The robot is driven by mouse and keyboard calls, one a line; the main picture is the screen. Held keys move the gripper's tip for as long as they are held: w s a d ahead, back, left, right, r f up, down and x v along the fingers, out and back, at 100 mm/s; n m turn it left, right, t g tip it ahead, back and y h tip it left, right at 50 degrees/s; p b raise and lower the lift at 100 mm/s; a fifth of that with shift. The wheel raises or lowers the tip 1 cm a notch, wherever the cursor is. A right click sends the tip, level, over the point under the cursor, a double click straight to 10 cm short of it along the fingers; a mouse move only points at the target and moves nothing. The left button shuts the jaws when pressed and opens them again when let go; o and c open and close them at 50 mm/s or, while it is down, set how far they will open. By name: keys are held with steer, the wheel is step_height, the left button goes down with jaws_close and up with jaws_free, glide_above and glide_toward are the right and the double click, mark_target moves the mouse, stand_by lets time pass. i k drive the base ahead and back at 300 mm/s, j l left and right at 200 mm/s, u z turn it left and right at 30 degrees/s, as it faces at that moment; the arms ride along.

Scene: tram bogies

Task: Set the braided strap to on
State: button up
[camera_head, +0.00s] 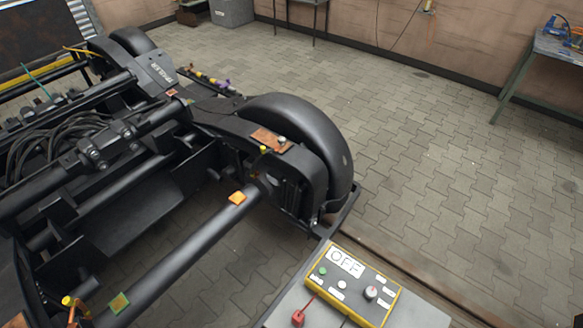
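A control panel (357,312) with a yellow edge stands at the bottom centre. A red block-like part (298,318) with a thin red rod sits at the panel's left side. I cannot tell which part is the braided strap. A copper-brown plate (270,140) lies on the bogie frame by the wheel and might be a strap, but no braid can be made out. My gripper is not in view.
The black bogie (205,232) fills the left side, with a large wheel (295,125) and cables. A rail (395,262) runs from the wheel towards the lower right. Paved floor (440,180) to the right is clear. A workbench (550,60) stands at the far right.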

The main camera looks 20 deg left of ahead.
mark_target(68, 301)
steer(key=u, duration=2.15)
